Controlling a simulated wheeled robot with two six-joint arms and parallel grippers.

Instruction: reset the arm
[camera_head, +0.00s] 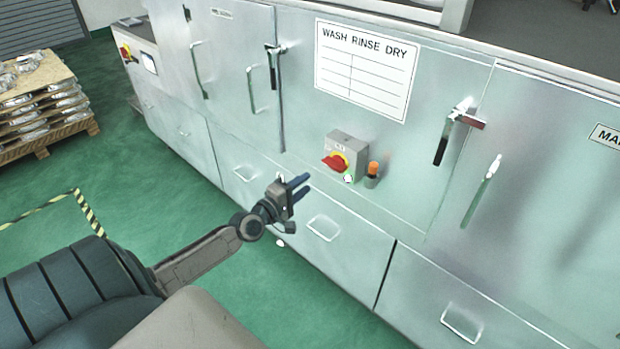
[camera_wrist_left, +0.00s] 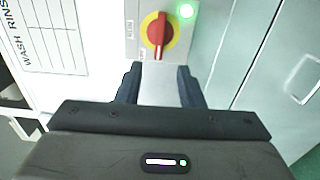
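My left gripper (camera_head: 299,186) is held out in front of the metal washing cabinet, just below and left of a switch box. In the left wrist view, the two dark fingers of the left gripper (camera_wrist_left: 158,88) stand apart with nothing between them. The red rotary switch (camera_head: 335,162) on its yellow disc lies beyond the fingertips; it also shows in the left wrist view (camera_wrist_left: 157,35), with its handle nearly upright in that picture. A green light (camera_wrist_left: 186,11) is lit beside it. My right gripper is not in view.
The metal cabinet (camera_head: 430,265) with doors, handles and drawers fills the right side. An orange-topped knob (camera_head: 372,172) sits right of the switch box. A pallet stack of castings (camera_head: 40,105) stands at left. Green floor (camera_head: 130,190) lies free between.

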